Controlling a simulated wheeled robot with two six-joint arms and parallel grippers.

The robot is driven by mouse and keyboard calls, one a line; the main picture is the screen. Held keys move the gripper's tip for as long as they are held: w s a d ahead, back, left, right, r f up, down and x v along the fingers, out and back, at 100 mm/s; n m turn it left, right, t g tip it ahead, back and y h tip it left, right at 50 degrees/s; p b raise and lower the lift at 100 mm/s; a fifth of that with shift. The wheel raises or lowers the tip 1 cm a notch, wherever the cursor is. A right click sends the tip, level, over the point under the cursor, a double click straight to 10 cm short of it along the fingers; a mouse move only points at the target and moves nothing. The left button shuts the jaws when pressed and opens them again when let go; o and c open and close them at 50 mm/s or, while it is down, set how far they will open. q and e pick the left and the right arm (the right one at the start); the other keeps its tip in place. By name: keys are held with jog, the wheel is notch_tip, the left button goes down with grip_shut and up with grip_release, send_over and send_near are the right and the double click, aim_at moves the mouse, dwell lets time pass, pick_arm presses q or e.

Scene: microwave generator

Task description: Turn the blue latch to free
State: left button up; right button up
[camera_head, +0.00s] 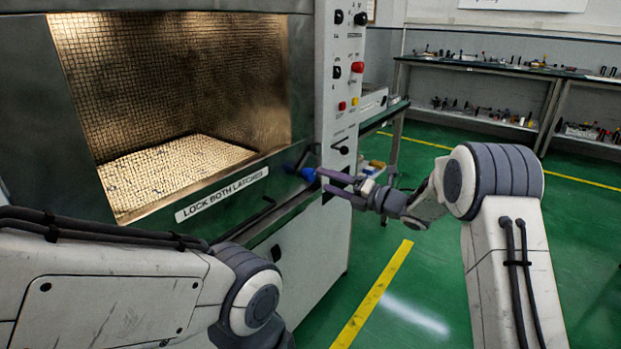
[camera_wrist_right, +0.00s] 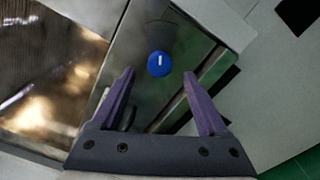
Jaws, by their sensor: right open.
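The blue latch (camera_head: 308,174) sits at the right end of the generator's front sill, beside the "LOCK BOTH LATCHES" label (camera_head: 222,194). In the right wrist view its round blue end (camera_wrist_right: 159,64), with a short white mark, faces the camera between and slightly beyond the fingertips. My right gripper (camera_head: 323,180) has two purple fingers spread apart and points at the latch. In the wrist view the open gripper (camera_wrist_right: 160,76) shows a clear gap on both sides of the blue end, and nothing is held. My left arm is at the lower left, and its gripper is out of view.
The generator's open mesh-lined chamber (camera_head: 170,90) is at the left. A white control panel (camera_head: 343,90) with knobs and buttons rises just above the latch. A bench with tools (camera_head: 490,66) stands at the back right.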

aim_at(313, 176)
jog(key=x, duration=0.6)
jog(key=shift+w+a, duration=0.15)
jog(key=shift+c, duration=0.4)
grip_shut()
